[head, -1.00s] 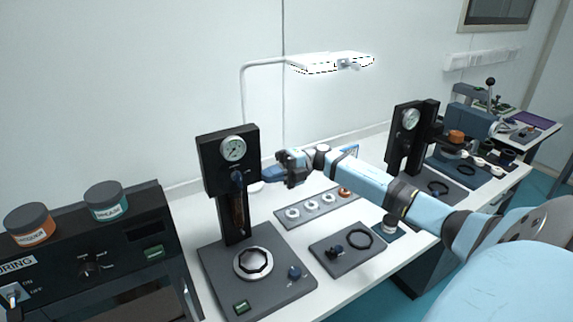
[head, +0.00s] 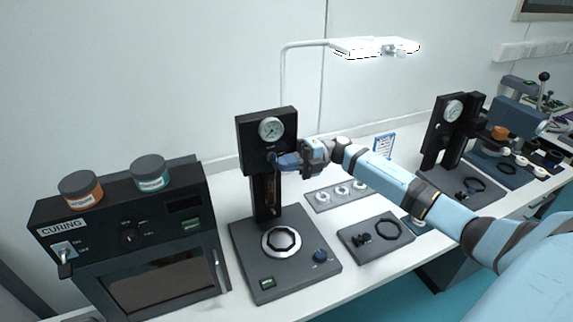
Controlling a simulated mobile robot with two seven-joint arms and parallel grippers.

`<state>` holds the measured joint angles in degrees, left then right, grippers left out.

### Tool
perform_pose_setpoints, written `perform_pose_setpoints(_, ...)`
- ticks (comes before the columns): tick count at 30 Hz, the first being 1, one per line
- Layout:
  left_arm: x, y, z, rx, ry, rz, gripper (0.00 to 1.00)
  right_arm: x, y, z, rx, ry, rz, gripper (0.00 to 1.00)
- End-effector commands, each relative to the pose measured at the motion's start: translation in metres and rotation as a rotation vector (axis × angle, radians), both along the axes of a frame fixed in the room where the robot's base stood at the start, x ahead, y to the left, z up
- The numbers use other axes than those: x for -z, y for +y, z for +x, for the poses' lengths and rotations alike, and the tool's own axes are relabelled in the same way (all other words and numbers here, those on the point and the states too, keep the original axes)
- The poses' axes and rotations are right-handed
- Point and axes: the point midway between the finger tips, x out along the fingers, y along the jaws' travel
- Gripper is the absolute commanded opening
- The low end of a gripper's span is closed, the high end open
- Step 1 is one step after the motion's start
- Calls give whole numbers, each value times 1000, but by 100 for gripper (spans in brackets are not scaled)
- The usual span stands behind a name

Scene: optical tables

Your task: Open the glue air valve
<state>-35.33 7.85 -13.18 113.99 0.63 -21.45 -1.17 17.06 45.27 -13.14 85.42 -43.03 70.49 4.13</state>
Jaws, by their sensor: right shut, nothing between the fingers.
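The glue station is a black column with a round pressure gauge (head: 271,129) on its head block. A small dark blue valve knob (head: 272,157) sits below the gauge, partly hidden by my gripper. My right gripper (head: 278,160) is shut, with its fingertips at the knob; I cannot tell whether they touch it. An amber glue tube (head: 272,188) hangs below. The grey station base (head: 250,244) carries a round silver holder (head: 281,242), a blue knob (head: 320,255) and a green-lit switch (head: 267,282). My left gripper is not in view.
A black curing oven (head: 160,285) stands on the left with an orange jar (head: 81,188) and a teal jar (head: 150,172) on top. A lamp (head: 375,47) rises behind. Trays with rings (head: 341,193) and a black ring (head: 388,229) lie to the right. A second gauge column (head: 450,130) stands farther right.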

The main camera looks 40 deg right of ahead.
Motion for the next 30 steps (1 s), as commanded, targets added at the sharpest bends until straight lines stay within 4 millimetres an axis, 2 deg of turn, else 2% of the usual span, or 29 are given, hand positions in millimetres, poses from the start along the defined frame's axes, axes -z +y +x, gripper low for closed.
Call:
perform_pose_setpoints(1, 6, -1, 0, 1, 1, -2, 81, 4, 0, 0, 0, -2, 14, 0)
perform_pose_setpoints(20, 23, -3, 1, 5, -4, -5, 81, 7, 2, 0, -1, -29, 120, 0)
perform_pose_setpoints(26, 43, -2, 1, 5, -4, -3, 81, 13, 4, 1, -1, -48, 204, 0)
perform_pose_setpoints(30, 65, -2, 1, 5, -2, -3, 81, 17, 6, 1, -1, -73, 304, 0)
